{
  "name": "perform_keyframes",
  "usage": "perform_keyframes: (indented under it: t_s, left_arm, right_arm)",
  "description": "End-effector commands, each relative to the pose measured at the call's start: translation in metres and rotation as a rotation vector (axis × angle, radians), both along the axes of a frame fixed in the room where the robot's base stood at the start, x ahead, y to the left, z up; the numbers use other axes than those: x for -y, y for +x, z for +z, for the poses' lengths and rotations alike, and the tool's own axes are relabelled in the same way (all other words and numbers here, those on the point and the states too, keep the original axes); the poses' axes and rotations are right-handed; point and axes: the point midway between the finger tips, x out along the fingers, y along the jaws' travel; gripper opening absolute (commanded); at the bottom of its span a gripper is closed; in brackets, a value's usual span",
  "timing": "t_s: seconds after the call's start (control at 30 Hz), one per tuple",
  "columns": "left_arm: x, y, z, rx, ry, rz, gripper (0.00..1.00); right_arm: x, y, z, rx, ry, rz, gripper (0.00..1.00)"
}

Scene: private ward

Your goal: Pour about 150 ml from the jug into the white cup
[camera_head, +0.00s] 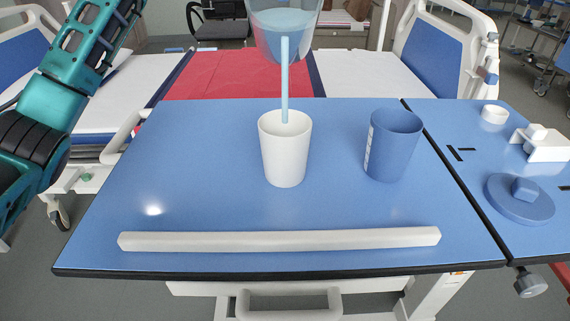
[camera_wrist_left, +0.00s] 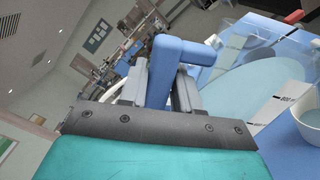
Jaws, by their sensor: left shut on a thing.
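The clear jug (camera_head: 285,35) is at the top centre of the head view, above the white cup, cut off by the frame edge. It holds pale blue liquid. A thin pale blue stream (camera_head: 285,85) runs from it down into the mouth of the white cup (camera_head: 285,155), which stands upright on the blue table. The level inside the cup is hard to see. In the left wrist view my left gripper (camera_wrist_left: 165,92) is shut on the jug's blue handle (camera_wrist_left: 180,52); the jug's clear wall with dark markings shows at right. My right gripper is not in view.
A blue cup (camera_head: 394,145) stands right of the white cup, apart from it. A white bar (camera_head: 280,240) lies along the front of the table (camera_head: 200,190). A blue disc (camera_head: 520,200) and small white items (camera_head: 495,114) lie on the right-hand panel. A bed stands behind.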

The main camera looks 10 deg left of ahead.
Motion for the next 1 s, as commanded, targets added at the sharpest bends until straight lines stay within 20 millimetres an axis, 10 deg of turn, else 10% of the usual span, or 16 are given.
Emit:
perform_keyframes:
  t_s: [1.0]
  left_arm:
    - [0.0006, -0.0043, 0.0023, 0.051, 0.006, 0.001, 0.00]
  right_arm:
    - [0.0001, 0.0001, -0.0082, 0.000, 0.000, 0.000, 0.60]
